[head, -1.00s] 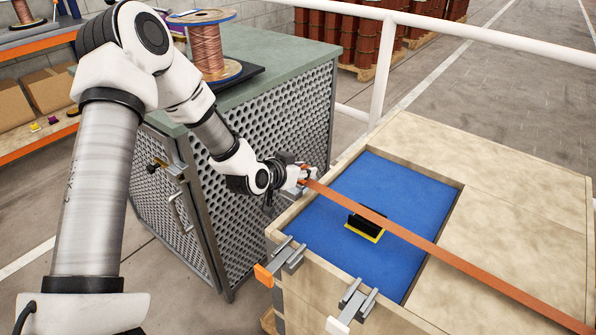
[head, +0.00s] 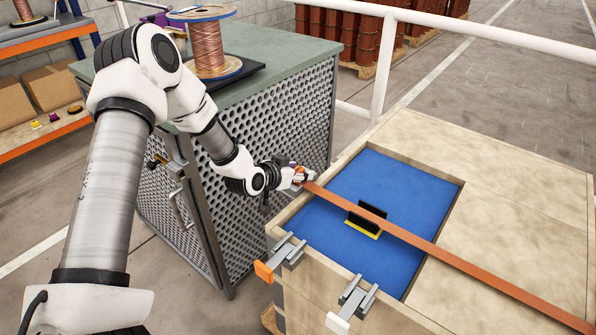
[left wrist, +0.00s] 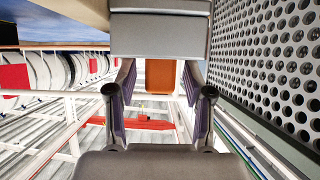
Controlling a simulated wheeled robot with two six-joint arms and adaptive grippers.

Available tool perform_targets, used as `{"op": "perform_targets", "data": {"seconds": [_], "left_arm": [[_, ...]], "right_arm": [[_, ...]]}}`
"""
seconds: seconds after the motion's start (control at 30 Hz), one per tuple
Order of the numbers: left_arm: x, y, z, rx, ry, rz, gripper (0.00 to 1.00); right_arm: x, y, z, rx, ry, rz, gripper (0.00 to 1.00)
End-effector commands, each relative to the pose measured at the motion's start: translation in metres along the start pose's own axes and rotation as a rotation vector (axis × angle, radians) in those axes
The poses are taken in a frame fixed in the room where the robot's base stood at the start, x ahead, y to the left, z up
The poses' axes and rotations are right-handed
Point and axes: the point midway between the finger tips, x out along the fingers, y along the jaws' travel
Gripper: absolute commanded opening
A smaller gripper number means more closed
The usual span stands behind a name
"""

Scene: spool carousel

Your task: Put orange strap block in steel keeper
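The orange strap block (head: 300,171) is at the fingers of my left gripper (head: 299,177), beside the crate's far left rim. An orange face (left wrist: 164,76) shows between the fingers in the left wrist view, partly hidden by a grey block-like part. The brown-orange strap (head: 430,247) runs from there across the crate to the lower right. A steel keeper (head: 289,250) with an orange tab sits on the crate's near rim. A second steel keeper (head: 355,298) with a white tab is right of it. My right gripper is out of view.
A black upright piece on a yellow base (head: 362,229) stands on the blue crate floor (head: 330,212), close to the strap. A perforated cabinet (head: 290,110) with a copper spool (head: 206,45) stands behind my arm. A white rail (head: 383,62) runs behind the crate.

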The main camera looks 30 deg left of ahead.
Motion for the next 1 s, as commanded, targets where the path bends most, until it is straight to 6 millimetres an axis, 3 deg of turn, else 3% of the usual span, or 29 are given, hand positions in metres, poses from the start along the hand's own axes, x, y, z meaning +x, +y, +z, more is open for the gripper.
{"op": "perform_targets", "data": {"seconds": [0.27,0.7,1.0], "left_arm": [[-0.007,-0.001,-0.005,-0.003,0.001,-0.001,0.51],[-0.109,-0.001,-0.009,-0.010,0.003,-0.001,0.51],[-0.122,0.000,-0.003,0.000,0.001,0.000,0.51]], "right_arm": [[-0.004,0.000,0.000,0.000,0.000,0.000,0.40],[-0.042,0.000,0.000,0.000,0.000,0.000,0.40],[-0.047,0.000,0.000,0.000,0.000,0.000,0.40]]}}
